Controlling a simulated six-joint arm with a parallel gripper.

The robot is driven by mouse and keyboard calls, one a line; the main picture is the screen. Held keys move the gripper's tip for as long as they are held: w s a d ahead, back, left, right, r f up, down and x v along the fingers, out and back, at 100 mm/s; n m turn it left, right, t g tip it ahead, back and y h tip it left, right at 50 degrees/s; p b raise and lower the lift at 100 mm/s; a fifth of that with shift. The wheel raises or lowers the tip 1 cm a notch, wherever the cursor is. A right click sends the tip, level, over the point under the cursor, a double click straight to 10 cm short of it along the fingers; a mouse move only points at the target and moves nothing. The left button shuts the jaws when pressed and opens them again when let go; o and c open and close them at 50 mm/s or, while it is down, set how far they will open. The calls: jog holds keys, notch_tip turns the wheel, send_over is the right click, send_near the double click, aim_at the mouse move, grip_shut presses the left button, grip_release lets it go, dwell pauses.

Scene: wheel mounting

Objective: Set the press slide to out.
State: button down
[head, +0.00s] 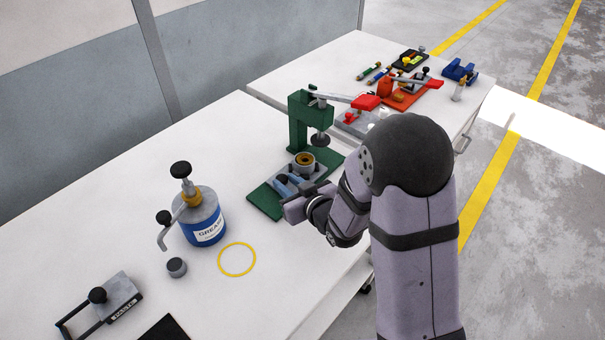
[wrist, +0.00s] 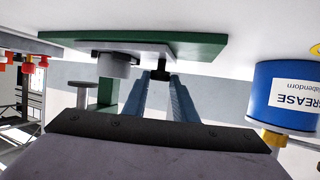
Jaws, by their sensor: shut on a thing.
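The green press (head: 298,125) stands on its green base plate (head: 264,201) on the near bench. Its grey slide (head: 313,174) lies on the base and carries a round part with a brownish top (head: 304,160). In the head view this part appears below and left of the round ram foot (head: 321,140). My gripper (head: 283,184) is at the slide's front end. In the wrist view, which looks upside down, my blue fingers (wrist: 158,78) are shut on the black slide knob (wrist: 161,75). The fingers partly hide the knob.
A blue grease pot (head: 203,217) with a pump, a small grey cup (head: 177,267) and a yellow ring (head: 237,259) are left of the press. The red-tipped press lever (head: 345,98) reaches rightward above. The bench front near the ring is clear.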

jog(key=s+a+b, duration=0.1)
jog(key=s+a, duration=0.4)
jog(key=shift+a, duration=0.1)
jog(key=c, duration=1.4)
grip_release()
jog(key=shift+s+a, duration=0.1)
jog(key=shift+s, duration=0.05)
jog(key=shift+c, duration=0.2)
jog(key=r+p, duration=0.1)
jog(key=p, duration=0.3)
jog(key=shift+d+p, duration=0.25)
jog(key=shift+p, duration=0.1)
jog(key=shift+s+p, duration=0.15)
jog(key=shift+p, duration=0.45)
